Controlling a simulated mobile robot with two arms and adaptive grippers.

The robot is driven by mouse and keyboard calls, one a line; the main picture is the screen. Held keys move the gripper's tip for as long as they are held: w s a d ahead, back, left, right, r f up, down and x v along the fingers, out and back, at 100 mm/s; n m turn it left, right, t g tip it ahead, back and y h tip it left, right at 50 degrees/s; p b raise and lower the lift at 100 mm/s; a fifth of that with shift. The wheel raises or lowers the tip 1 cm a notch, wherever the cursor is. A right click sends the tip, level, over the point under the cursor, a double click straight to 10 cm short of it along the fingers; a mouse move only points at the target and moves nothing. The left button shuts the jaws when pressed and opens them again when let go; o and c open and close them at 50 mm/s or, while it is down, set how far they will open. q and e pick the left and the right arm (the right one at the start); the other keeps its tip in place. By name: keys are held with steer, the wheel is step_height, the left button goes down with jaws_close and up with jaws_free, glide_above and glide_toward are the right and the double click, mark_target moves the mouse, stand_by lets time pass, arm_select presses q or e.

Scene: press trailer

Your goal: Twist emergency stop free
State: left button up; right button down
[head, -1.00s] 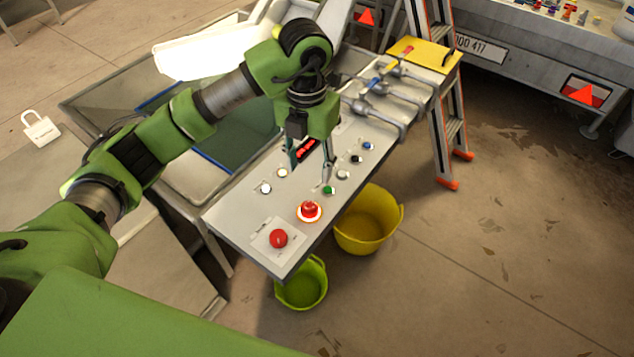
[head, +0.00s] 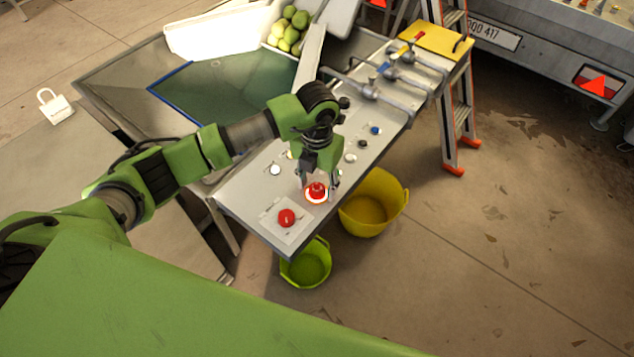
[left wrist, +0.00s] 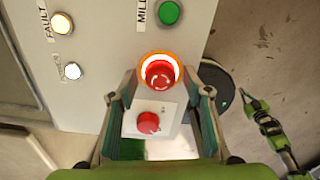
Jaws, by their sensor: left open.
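The emergency stop (head: 316,188) is a red mushroom button with a lit ring, on the sloping grey control panel (head: 245,205). In the left wrist view the emergency stop (left wrist: 160,73) shows arrow marks on its cap and a glowing orange-yellow collar. My left gripper (head: 319,183) is open above it and points down. In the left wrist view its fingers stand apart on either side, just short of the button, and nothing is between them. I cannot tell whether they touch it. My right gripper (left wrist: 256,104) shows small at the right of that view, away from the panel.
A red rotary knob (head: 287,217) on a pale plate sits close to the emergency stop. A green button (left wrist: 169,12) and white lamps (left wrist: 62,23) are nearby. Pipes with valves (head: 370,90) stand farther up. Yellow (head: 372,215) and lime (head: 306,266) buckets stand below the panel edge.

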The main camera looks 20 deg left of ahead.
arm_select(q)
steer(key=c, duration=1.1)
arm_select(e)
steer(key=shift+s+f, duration=0.1)
steer(key=shift+s, duration=0.7)
arm_select(q)
steer(key=shift+f, duration=0.1)
steer(key=m+b, duration=0.3)
steer(key=shift+f, duration=0.15)
steer(key=m+b, duration=0.3)
steer(key=shift+m+b, duration=0.7)
steer(key=shift+m, duration=0.2)
arm_select(e)
step_height(320, 180, down, 7)
steer(key=shift+w, duration=0.25)
steer(key=shift+f, duration=0.15)
arm_select(q)
steer(key=shift+r, duration=0.2)
